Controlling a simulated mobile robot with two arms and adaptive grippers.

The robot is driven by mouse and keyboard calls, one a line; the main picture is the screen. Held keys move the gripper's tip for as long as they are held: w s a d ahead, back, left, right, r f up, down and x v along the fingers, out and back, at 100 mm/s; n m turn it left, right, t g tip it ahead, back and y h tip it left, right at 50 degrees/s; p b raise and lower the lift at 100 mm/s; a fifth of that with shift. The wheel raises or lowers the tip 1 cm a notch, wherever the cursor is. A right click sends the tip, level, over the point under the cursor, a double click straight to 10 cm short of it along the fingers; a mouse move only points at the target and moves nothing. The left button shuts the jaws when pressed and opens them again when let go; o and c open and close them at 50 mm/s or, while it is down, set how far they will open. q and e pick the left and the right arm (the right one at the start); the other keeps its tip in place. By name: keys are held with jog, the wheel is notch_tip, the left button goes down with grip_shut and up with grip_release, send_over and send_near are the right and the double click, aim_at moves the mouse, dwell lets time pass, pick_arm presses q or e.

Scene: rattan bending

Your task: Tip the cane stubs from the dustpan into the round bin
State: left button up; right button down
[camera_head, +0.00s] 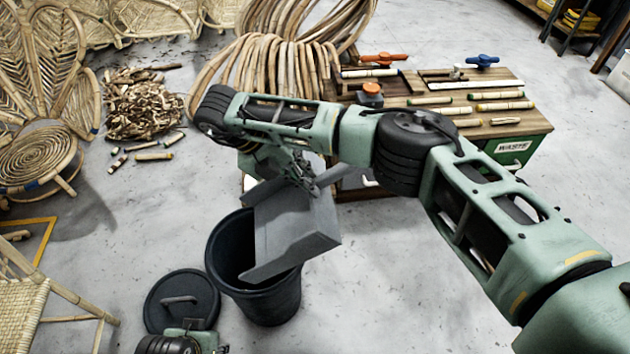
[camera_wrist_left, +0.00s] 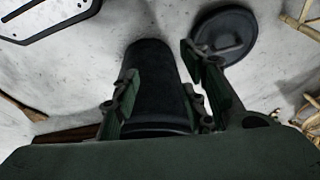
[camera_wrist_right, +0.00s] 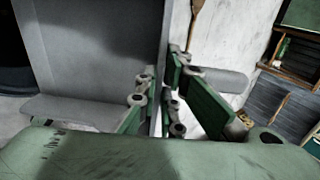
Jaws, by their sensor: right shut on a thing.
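My right gripper (camera_head: 305,185) is shut on the grey dustpan (camera_head: 290,228), gripping its thin edge in the right wrist view (camera_wrist_right: 105,60). The dustpan hangs steeply tilted over the right part of the dark round bin (camera_head: 270,300), its low end at the bin's mouth. No cane stubs show on the dustpan's visible face. The bin's inside is dark, so I cannot tell what lies in it. My left gripper (camera_wrist_left: 160,65) is open and empty; in the left wrist view the bin (camera_wrist_left: 155,85) shows between and beyond its fingers.
A round lid with a handle (camera_head: 182,300) lies on the floor left of the bin. Several cane stubs (camera_head: 153,156) lie by a shavings pile (camera_head: 145,105). A workbench (camera_head: 480,120) with cane pieces and clamps stands behind my right arm. A rattan seat (camera_head: 20,310) is at lower left.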

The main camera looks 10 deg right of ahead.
pick_arm(q)
jog(key=shift+f, duration=0.35)
pick_arm(e)
jog(key=shift+a+r, duration=0.35)
